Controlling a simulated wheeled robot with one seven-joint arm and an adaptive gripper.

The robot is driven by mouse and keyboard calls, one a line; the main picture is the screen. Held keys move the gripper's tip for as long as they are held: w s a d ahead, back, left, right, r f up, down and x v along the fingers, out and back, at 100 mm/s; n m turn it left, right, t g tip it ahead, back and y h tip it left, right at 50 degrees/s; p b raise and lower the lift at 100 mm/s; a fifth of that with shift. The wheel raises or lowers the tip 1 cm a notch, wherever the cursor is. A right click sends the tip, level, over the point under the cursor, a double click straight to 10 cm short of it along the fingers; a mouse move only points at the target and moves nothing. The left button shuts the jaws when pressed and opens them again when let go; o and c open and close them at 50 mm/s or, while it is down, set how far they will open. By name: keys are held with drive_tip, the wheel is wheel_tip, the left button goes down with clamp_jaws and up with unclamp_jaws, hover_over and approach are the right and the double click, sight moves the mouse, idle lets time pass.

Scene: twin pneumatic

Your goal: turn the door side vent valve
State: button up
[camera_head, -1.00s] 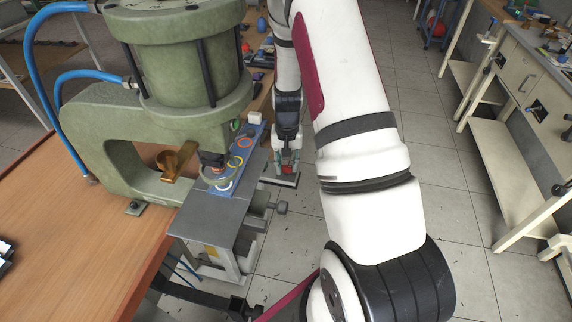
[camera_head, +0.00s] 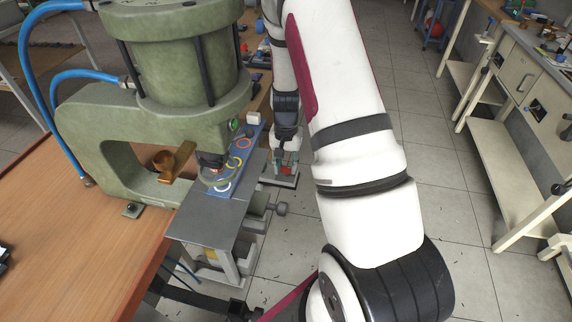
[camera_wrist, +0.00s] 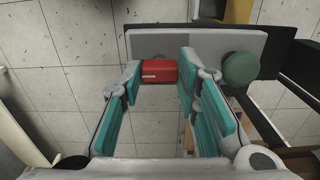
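In the wrist view a red block-shaped handle (camera_wrist: 159,71) sits in front of a grey plate (camera_wrist: 215,47), between my fingertips. A round green knob (camera_wrist: 240,68) is on the plate to the right. My gripper (camera_wrist: 161,68) has teal pads. Its fingers stand apart on either side of the red handle, with a narrow gap at the right; contact at the left is unclear. In the head view my gripper (camera_head: 286,158) points down beside the press bench, and a small red patch shows at its fingers. I cannot tell for sure which part is the vent valve.
A green press (camera_head: 180,65) with blue hoses stands on a wooden table (camera_head: 75,235) at the left. A blue panel with coloured rings (camera_head: 238,160) and a grey bench plate (camera_head: 205,220) lie close left of my arm. Tiled floor at the right is open before a workbench (camera_head: 520,75).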

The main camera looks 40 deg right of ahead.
sight(286, 167)
drive_tip(key=shift+o, duration=1.4)
drive_tip(key=shift+r, duration=0.1)
wheel_tip(286, 167, up, 12)
